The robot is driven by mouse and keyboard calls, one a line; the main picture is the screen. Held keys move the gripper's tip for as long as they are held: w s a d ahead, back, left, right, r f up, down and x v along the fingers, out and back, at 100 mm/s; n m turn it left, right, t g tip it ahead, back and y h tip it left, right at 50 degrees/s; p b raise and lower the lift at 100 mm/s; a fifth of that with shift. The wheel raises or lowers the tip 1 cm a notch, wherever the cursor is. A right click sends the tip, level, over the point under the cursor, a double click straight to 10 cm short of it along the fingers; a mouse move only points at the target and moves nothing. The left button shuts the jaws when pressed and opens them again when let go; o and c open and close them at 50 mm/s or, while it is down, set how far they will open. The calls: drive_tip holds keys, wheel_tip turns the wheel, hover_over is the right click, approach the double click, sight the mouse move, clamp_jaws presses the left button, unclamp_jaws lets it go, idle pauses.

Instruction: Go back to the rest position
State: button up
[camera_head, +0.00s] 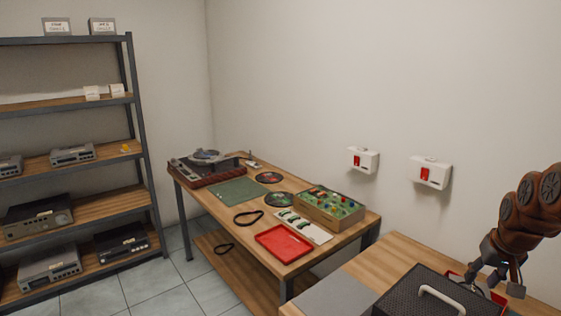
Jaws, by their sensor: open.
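My gripper (495,281) is at the far right, on the end of my brown arm, pointing down. It is open. It is over a small red tray (458,274) that is mostly hidden behind a black perforated case (440,297) with a pale handle. The case stands on the near wooden table (402,252). I cannot tell whether the fingers touch anything in the tray.
A second wooden table (311,256) holds a turntable (207,162), a green mat (236,191), a red tray (284,242) and a green board in a wooden box (331,204). Two white wall boxes (363,159) (430,172) hang behind. A shelf (70,105) stands left; tiled floor (150,285) is clear.

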drive_tip(key=s+a+n+g, duration=0.15)
drive_tip(key=s+a, duration=0.25)
drive_tip(key=a, duration=0.8)
drive_tip(key=s+a+f+g, duration=0.1)
drive_tip(key=s+a+f, duration=0.1)
drive_tip(key=s+a, duration=0.3)
drive_tip(key=s+a+f+n+g+b, duration=0.1)
drive_tip(key=s+a+f, duration=0.2)
drive_tip(key=s, duration=0.9)
drive_tip(key=s+a+f+n+g+b, duration=0.1)
drive_tip(key=s+a+f+g, duration=0.1)
drive_tip(key=s+a, duration=0.5)
drive_tip(key=shift+s+a+f+y, duration=0.2)
drive_tip(key=shift+s+f+y, duration=0.15)
drive_tip(key=shift+s, duration=0.5)
drive_tip(key=shift+d, duration=0.1)
